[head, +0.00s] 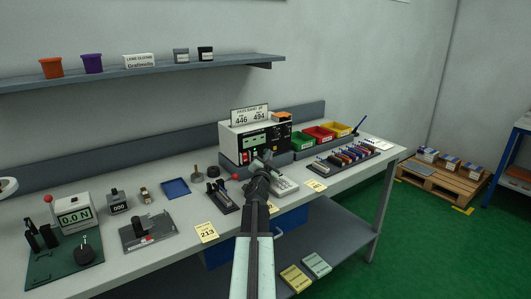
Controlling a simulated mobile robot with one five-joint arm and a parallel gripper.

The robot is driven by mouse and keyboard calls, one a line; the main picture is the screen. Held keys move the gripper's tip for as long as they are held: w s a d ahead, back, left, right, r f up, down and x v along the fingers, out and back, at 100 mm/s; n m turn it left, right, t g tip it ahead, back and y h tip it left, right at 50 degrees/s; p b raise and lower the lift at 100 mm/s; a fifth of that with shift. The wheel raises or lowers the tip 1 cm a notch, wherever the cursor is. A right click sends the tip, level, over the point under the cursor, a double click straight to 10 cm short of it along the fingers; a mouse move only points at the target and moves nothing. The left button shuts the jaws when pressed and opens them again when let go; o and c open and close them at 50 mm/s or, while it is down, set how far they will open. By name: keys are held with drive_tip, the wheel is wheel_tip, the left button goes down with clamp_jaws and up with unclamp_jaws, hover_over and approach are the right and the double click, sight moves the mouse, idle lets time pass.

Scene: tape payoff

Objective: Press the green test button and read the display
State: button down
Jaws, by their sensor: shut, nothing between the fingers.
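A white tester with a black front panel (276,132) stands on the bench at the centre. Its small display (254,141) is too small to read. A card on top (249,115) reads 446 and 494, with an orange item beside it. My gripper (265,156) is shut and empty, in front of the tester's lower front in this view. It covers part of that front, and I cannot tell whether it touches. I cannot make out the green test button; it may be hidden or too small.
A force gauge (74,215) reading 0.0 N stands at the left. A grey keypad-like device (284,187) lies right of my arm. Green, red and yellow bins (319,135) stand right of the tester. A yellow 213 card (206,232) lies at the front edge.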

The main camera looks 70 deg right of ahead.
drive_tip(key=shift+w+d, duration=0.2)
drive_tip(key=shift+w, duration=0.15)
idle(0.8)
drive_tip(key=shift+s+a, duration=0.5)
drive_tip(key=shift+s, duration=0.1)
drive_tip(key=shift+s+a, duration=0.45)
drive_tip(key=shift+s, duration=0.3)
drive_tip(key=shift+s+a, duration=0.45)
drive_tip(key=shift+s, duration=0.25)
drive_tip(key=shift+s+a, duration=0.45)
drive_tip(key=shift+s, duration=0.3)
drive_tip(key=shift+w+r, duration=0.1)
drive_tip(key=shift+r, duration=0.05)
